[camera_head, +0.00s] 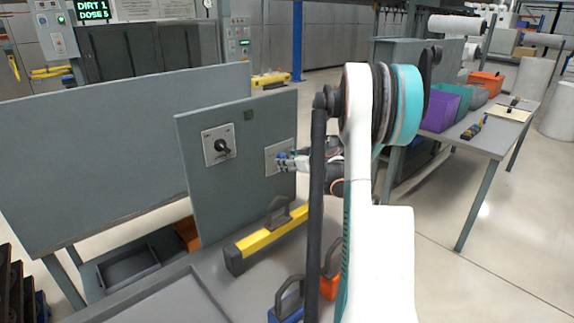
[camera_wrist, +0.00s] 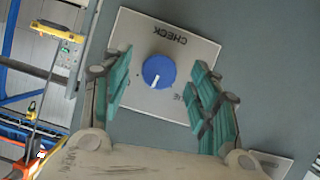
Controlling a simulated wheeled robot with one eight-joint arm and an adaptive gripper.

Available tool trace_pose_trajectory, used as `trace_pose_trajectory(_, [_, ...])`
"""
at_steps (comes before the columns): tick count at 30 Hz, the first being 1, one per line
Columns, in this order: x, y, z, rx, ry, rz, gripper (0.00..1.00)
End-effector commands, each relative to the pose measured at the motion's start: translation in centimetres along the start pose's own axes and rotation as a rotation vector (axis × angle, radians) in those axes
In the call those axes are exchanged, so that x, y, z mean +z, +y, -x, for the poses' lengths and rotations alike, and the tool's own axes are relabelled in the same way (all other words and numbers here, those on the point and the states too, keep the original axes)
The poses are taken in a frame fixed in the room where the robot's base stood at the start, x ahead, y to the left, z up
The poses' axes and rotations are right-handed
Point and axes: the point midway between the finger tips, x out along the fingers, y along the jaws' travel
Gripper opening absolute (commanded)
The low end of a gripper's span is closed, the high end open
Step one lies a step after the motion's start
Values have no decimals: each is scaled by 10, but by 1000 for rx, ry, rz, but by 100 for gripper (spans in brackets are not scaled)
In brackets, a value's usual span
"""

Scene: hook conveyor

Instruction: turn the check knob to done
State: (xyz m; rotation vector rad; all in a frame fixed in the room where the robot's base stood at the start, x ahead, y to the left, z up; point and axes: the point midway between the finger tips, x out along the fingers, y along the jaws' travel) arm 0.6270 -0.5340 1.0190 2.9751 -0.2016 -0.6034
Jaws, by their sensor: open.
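The check knob (camera_wrist: 158,72) is a round blue dial on a light plate (camera_wrist: 180,28) marked CHECK, which appears upside down in the wrist view. Its white pointer line points down in that picture, toward the gripper's palm. A second label at the plate's right side is partly hidden by a finger. My gripper (camera_wrist: 163,88) is open, with one green-padded finger on each side of the knob and visible gaps between. In the head view the plate (camera_head: 271,154) is on the grey upright panel, and my gripper (camera_head: 285,161) is at it, hiding most of the knob.
A second plate with a black knob (camera_head: 222,147) is to the left on the same panel (camera_head: 205,205). A yellow bar with a black handle (camera_head: 268,238) lies below on the grey bench. Blue and orange handled items stand near my arm. A table with bins (camera_head: 440,108) is at right.

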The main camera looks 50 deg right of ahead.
Motion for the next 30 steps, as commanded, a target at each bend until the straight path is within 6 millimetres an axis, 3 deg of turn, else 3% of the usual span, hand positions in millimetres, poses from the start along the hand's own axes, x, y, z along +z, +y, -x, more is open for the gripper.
trace_pose_trajectory(6, [0, 0, -15, -1, 0, -1, 55])
trace_pose_trajectory(14, [0, 0, -16, 0, 0, -1, 55])
trace_pose_trajectory(15, [0, 0, -16, 0, 0, -1, 53])
trace_pose_trajectory(21, [0, 0, -16, 0, 0, -1, 11])
trace_pose_trajectory(30, [0, 0, -16, -7, 0, -16, 11])
